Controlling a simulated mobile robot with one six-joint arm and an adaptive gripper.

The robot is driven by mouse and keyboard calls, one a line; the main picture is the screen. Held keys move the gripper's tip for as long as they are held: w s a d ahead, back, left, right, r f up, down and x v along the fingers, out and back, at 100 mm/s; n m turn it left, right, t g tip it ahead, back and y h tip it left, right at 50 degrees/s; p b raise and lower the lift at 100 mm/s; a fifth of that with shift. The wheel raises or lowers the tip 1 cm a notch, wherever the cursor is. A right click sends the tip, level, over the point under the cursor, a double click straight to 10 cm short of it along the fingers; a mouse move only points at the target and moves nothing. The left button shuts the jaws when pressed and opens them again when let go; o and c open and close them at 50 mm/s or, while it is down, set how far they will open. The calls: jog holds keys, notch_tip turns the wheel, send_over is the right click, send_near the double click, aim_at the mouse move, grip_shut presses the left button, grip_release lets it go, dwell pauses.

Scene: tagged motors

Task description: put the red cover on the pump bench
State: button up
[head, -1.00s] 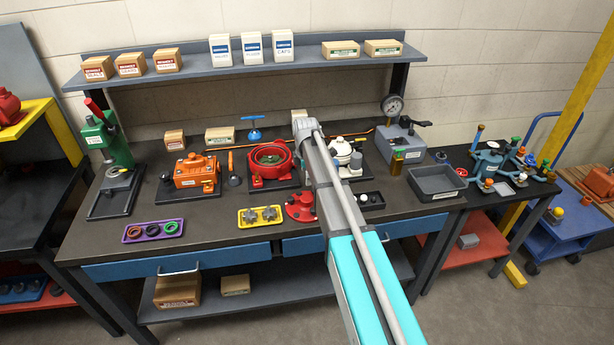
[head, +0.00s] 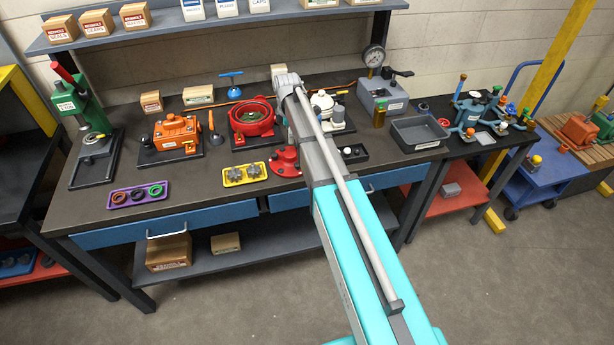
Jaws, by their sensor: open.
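A red cover-like part (head: 286,161) lies on the main workbench (head: 95,212), just right of a yellow tray and partly behind my arm. Behind it, a red round housing (head: 252,124), open at the top with green inside, stands on a black base plate. I cannot tell from a label which surface is the pump bench. My arm reaches over the bench from the lower right. Its far visible end is a grey joint beyond the red part. My gripper's fingers do not show; they are hidden.
Nearby are an orange unit (head: 172,136), a purple ring tray (head: 138,194), a yellow gear tray (head: 243,173), a white unit (head: 325,107) and a grey bin (head: 418,131).

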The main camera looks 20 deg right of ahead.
jog(key=s+m, duration=1.6)
jog(key=s, duration=1.1)
jog(key=shift+d+m, duration=0.2)
jog(key=shift+m, duration=0.2)
jog(key=shift+f+b, duration=1.4)
jog(key=shift+b, duration=0.05)
